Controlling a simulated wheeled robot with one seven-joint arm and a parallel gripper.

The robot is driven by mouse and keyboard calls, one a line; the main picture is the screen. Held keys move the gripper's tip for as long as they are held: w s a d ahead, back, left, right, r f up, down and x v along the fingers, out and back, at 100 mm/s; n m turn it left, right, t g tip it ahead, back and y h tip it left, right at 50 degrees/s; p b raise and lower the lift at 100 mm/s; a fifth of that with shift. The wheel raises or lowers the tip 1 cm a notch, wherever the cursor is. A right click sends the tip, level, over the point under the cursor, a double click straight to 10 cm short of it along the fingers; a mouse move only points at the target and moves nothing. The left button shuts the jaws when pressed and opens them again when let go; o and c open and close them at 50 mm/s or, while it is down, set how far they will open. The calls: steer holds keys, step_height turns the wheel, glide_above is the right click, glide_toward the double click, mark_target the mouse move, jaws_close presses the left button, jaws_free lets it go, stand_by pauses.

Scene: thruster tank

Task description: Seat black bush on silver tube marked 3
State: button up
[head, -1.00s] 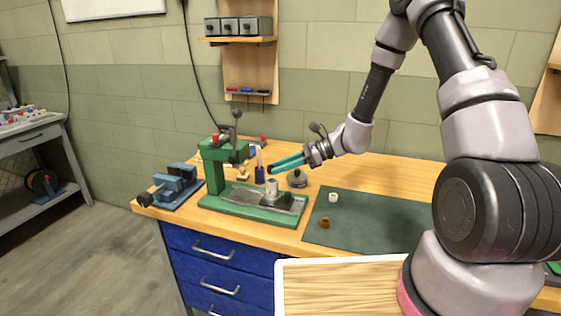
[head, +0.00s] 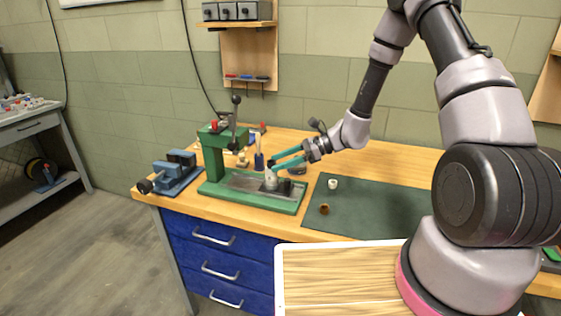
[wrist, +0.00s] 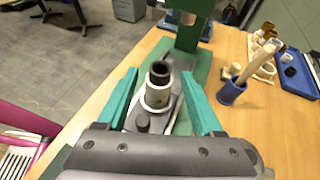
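The silver tube (wrist: 157,97) stands upright on the plate of the green press (head: 213,165); it also shows in the head view (head: 271,183). The black bush (wrist: 159,72) is at the tube's top, its dark upper end standing above the silver rim. How deep it sits in the tube I cannot tell. My gripper (wrist: 160,76) is open, its teal fingers apart on either side of the bush with gaps showing. In the head view my gripper (head: 274,165) is at the tube's top, coming from the right. No mark on the tube is legible.
A blue cup (wrist: 232,92) with a brush stands right of the press in the wrist view. A white ring (head: 333,184) and a brown bush (head: 324,209) lie on the dark green mat (head: 380,212). The press lever (head: 235,120) rises behind. A blue vise (head: 173,175) is left.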

steer(key=v, duration=1)
steer(key=shift+d, duration=0.4)
steer(key=shift+r, duration=0.1)
steer(key=s+d+r+n+t+h, duration=0.2)
steer(key=s+r, duration=0.4)
steer(key=r, duration=0.4)
steer(key=s+d+r+n+t+h, duration=0.3)
steer(key=s+d+r+n+h, duration=0.2)
steer(key=r, duration=0.5)
steer(key=s+d+r+n+t+h, duration=0.2)
steer(key=s+d+r+n+h, duration=0.2)
steer(key=s+r, duration=0.4)
steer(key=d+r+n, duration=0.1)
steer(key=r+n, duration=0.1)
steer(key=shift+s+d+n, duration=0.3)
steer(key=shift+s+d, duration=0.05)
